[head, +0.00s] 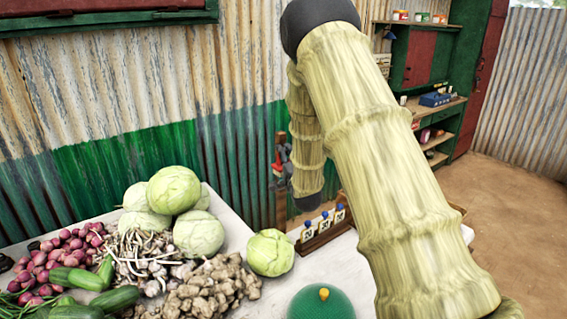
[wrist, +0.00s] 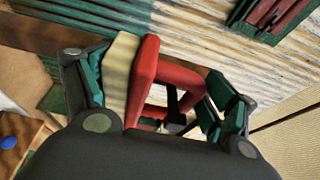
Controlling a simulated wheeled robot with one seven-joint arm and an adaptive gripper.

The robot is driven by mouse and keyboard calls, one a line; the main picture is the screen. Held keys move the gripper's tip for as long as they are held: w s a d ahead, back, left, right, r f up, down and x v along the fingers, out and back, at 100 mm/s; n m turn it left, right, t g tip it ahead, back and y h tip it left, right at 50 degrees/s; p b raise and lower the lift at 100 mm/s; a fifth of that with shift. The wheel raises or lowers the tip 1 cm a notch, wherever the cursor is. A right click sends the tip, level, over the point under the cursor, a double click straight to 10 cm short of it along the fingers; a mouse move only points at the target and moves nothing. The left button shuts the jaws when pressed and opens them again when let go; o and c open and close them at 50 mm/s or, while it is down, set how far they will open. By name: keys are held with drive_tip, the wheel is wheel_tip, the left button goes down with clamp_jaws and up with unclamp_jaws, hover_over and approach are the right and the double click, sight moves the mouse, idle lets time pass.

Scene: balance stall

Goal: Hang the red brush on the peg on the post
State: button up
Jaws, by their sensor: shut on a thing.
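My gripper (wrist: 157,70) is shut on the red brush (wrist: 146,72), which has a cream bristle side and a squared red frame with an opening. Teal finger pads lie on both sides of it in the wrist view. A dark bar (wrist: 174,103) shows in the opening; I cannot tell whether it is the peg or whether it passes through. The brown wooden post (wrist: 35,34) runs behind the brush. In the head view the post (head: 281,207) stands beyond the table, and the small red brush (head: 277,169) shows against it, with my gripper (head: 284,158) partly hidden there.
A white table (head: 250,292) holds cabbages (head: 173,190), onions, ginger (head: 212,288) and a green dome (head: 321,303). A wooden rack with numbered cards (head: 322,227) stands near the post. Green shelves (head: 432,118) stand at the right. My arm covers much of the head view.

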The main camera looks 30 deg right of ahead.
drive_tip(key=o, duration=1)
drive_tip(key=shift+s, duration=0.15)
drive_tip(key=v, duration=1.1)
drive_tip(key=shift+s, duration=0.4)
drive_tip(key=shift+a, duration=0.1)
